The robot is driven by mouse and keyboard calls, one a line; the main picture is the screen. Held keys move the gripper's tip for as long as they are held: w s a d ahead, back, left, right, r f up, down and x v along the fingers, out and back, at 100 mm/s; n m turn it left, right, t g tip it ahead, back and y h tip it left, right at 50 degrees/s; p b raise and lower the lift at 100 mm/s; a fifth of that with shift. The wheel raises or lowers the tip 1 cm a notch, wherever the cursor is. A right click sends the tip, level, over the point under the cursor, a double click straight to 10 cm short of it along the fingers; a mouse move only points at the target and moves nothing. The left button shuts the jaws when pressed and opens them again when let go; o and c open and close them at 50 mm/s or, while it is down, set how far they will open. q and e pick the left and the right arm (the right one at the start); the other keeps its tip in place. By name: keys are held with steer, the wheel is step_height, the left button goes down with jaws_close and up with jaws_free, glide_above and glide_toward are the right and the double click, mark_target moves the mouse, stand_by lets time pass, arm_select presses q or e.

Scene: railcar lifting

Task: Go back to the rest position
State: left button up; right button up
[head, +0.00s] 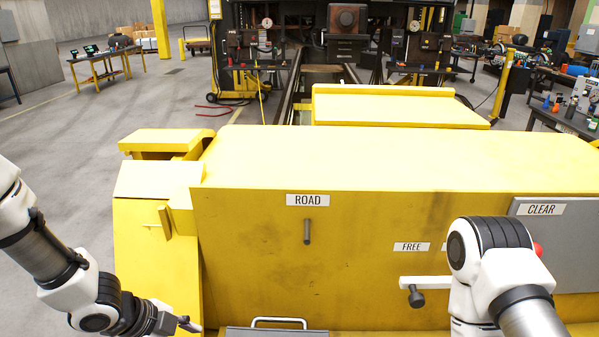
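My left arm comes in from the left. Its gripper (187,324) is low, in front of the yellow machine's left end, small and partly cut by the bottom edge; I cannot tell if it is open. My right arm rises from the bottom right, its wrist in front of the machine's front panel. The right gripper is hidden behind the arm or out of frame. The yellow machine (265,270) fills the middle. A grey peg (307,231) is under its ROAD label (307,200). A white lever (426,283) with a dark knob sits left of my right wrist, below the FREE label (411,247).
A grey panel (575,240) labelled CLEAR and a red knob (538,249) are close to my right arm. A metal handle (279,320) is at the bottom centre. Tables stand at the back left (103,62) and right (565,122). Floor at left is open.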

arm_select(q)
steer(key=s+a+f+n+g+y, duration=0.3)
steer(key=s+f+n+y, duration=0.1)
steer(key=s+f+n, duration=1.6)
step_height(320, 180, down, 14)
steer(key=b, duration=1.2)
steer(key=shift+w+a+r+m+y, duration=0.2)
steer(key=shift+m+y, duration=0.1)
steer(key=shift+m, duration=0.1)
arm_select(e)
step_height(320, 180, down, 12)
steer(key=shift+w+d, duration=0.2)
steer(key=shift+d, duration=0.05)
steer(key=shift+f, duration=0.1)
